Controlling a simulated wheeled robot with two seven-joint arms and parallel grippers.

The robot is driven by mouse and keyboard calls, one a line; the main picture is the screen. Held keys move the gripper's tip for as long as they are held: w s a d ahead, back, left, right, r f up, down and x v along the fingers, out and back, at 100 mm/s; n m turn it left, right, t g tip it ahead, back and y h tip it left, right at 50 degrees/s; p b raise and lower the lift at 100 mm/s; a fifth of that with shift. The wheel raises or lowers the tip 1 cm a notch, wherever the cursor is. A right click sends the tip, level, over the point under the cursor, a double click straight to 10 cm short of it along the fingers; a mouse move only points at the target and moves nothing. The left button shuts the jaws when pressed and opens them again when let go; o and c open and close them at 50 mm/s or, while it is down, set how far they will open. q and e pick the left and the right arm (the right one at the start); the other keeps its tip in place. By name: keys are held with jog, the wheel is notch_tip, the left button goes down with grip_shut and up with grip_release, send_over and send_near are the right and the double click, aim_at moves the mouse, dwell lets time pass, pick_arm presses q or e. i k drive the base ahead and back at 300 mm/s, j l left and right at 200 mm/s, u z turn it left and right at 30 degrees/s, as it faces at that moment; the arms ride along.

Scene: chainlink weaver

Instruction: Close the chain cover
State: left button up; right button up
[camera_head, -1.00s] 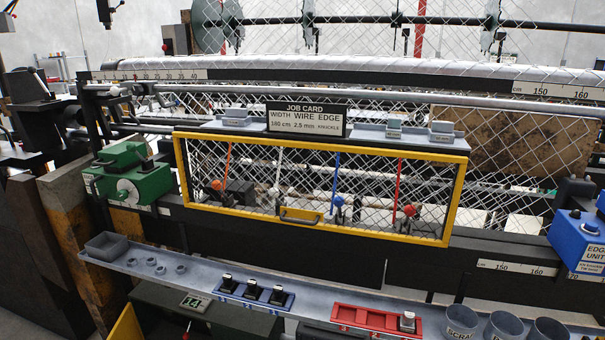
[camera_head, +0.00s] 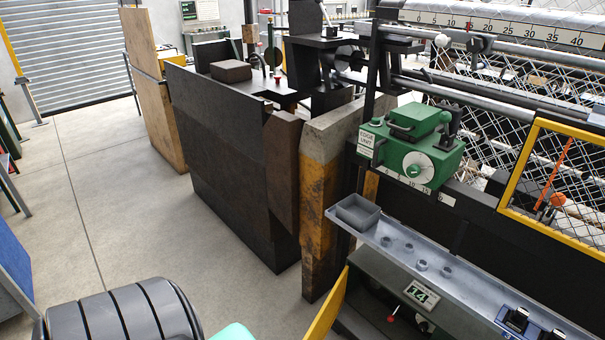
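No part is labelled as the chain cover, so I cannot tell for certain which one it is. A yellow panel (camera_head: 326,306) stands upright and angled at the left end of a dark green housing (camera_head: 362,268) marked 14, at bottom centre. A red knob (camera_head: 391,319) shows inside the dark opening of the housing. A yellow-framed mesh guard (camera_head: 519,165) is cut off by the right edge. Neither of my grippers is in view.
A green edge unit (camera_head: 415,155) sits on the machine rail. Below it, a grey shelf (camera_head: 455,272) holds a grey box (camera_head: 357,214) and small rings. A worn yellow-and-concrete post (camera_head: 320,190) and dark panels (camera_head: 225,150) stand left. Open floor (camera_head: 110,210) lies at left.

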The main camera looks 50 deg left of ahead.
aim_at(319, 330)
jog(key=k+j, duration=0.1)
jog(key=j, duration=0.4)
jog(key=k+j, duration=0.1)
jog(key=j, duration=0.85)
jog(key=k+j, duration=0.15)
jog(key=j, duration=0.3)
jog(key=k+j, duration=0.1)
jog(key=j, duration=0.4)
jog(key=k+j+u, duration=0.2)
jog(key=u, duration=0.2)
jog(key=k+u, duration=0.15)
jog(key=u, duration=0.5)
